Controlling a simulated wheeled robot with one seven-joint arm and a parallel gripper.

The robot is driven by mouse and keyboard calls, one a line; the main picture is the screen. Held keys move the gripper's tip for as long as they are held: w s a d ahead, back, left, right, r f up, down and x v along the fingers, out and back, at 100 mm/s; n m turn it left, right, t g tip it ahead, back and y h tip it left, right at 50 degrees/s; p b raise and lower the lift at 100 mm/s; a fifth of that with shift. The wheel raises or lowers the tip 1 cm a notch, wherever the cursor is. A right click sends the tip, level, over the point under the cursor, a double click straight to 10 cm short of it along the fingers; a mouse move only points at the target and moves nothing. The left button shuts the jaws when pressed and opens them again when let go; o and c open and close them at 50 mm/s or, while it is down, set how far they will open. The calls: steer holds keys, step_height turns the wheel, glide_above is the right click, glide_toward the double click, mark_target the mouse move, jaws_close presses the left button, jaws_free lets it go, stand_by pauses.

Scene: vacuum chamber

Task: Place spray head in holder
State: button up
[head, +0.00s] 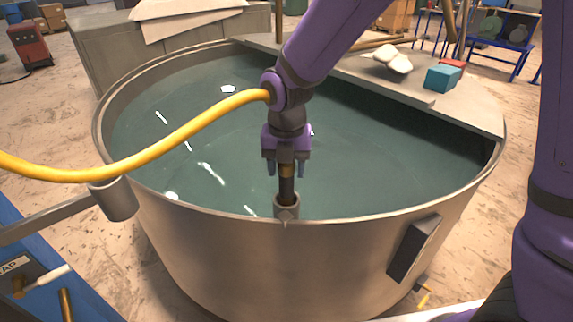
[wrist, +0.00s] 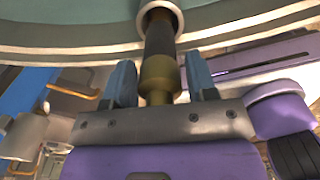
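The spray head is a dark rod (head: 287,188) with a brass collar, which shows in the wrist view (wrist: 159,78). It stands upright, its far end inside a short grey ring-shaped holder (head: 286,207) on the tank's near rim. The holder's ring also shows at the top of the wrist view (wrist: 146,22). My gripper (head: 286,168) is directly above the holder. Its blue fingers (wrist: 160,85) stand on both sides of the brass collar, spread, with narrow gaps beside it. How deep the rod sits inside the ring is hidden.
A round metal tank (head: 200,255) holds greenish liquid. A yellow hose (head: 150,160) runs from the left to my wrist. A grey cup (head: 112,200) on a bracket stands outside the rim at left. A ledge (head: 465,108) at back right carries a teal block (head: 441,77) and white cloth (head: 393,60).

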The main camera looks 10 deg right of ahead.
steer(key=shift+o, duration=0.4)
steer(key=shift+r, duration=0.1)
step_height(320, 180, up, 12)
steer(key=shift+r, duration=0.1)
steer(key=shift+d+r+m, duration=0.2)
steer(key=shift+d+m, duration=0.1)
steer(key=s+d+r+m+t, duration=0.1)
steer(key=s+d+r+m, duration=0.3)
steer(key=d+m, duration=0.45)
steer(key=s+d+r+m+t, duration=0.2)
steer(key=s+d+r+m, duration=0.2)
steer(key=d+m, duration=0.4)
steer(key=s+d+m+t, duration=0.2)
steer(key=s+d+m, duration=0.5)
steer(key=m, duration=0.9)
steer(key=shift+s+d+m, duration=0.25)
steer(key=shift+s+m, duration=0.1)
steer(key=shift+s, duration=1.4)
